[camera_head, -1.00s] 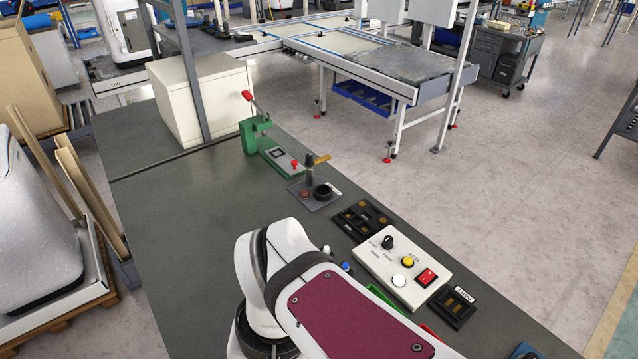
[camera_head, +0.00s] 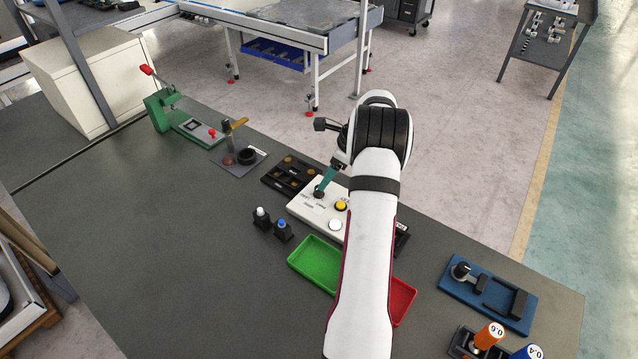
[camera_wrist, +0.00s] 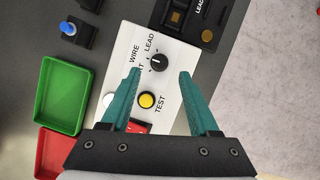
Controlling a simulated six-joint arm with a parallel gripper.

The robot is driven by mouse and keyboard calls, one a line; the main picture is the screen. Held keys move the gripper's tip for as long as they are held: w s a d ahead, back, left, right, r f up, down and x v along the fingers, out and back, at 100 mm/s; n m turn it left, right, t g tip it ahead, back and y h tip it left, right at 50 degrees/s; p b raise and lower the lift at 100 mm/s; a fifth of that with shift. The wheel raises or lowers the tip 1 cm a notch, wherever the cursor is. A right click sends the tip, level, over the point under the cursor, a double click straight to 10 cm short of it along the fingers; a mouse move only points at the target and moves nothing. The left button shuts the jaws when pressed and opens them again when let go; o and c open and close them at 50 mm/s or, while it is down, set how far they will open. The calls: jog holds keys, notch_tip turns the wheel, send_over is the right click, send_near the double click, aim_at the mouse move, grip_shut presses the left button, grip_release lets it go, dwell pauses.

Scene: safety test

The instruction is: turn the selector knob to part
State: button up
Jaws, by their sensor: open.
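The black selector knob (camera_wrist: 159,63) sits on the white control panel (camera_wrist: 176,108). In the wrist view, labels WIRE and LEAD show beside it, and a third label is partly covered by my left finger. I cannot clearly tell which label the knob's mark faces. My gripper (camera_wrist: 160,73) is open, its teal fingers apart on either side of the knob in the picture, holding nothing. In the head view, the teal fingers (camera_head: 326,180) are over the knob (camera_head: 319,193); the height gap is unclear. My arm covers part of the panel there.
The panel also bears a yellow button (camera_wrist: 147,100), a white button (camera_head: 335,224) and a red switch (camera_wrist: 138,127). Around it are a green tray (camera_head: 316,266), a red tray (camera_head: 403,300), a black part holder (camera_head: 289,176) and a blue fixture (camera_head: 489,293).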

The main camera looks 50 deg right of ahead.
jog(key=x, duration=0.5)
jog(key=shift+f, duration=0.1)
grip_shut()
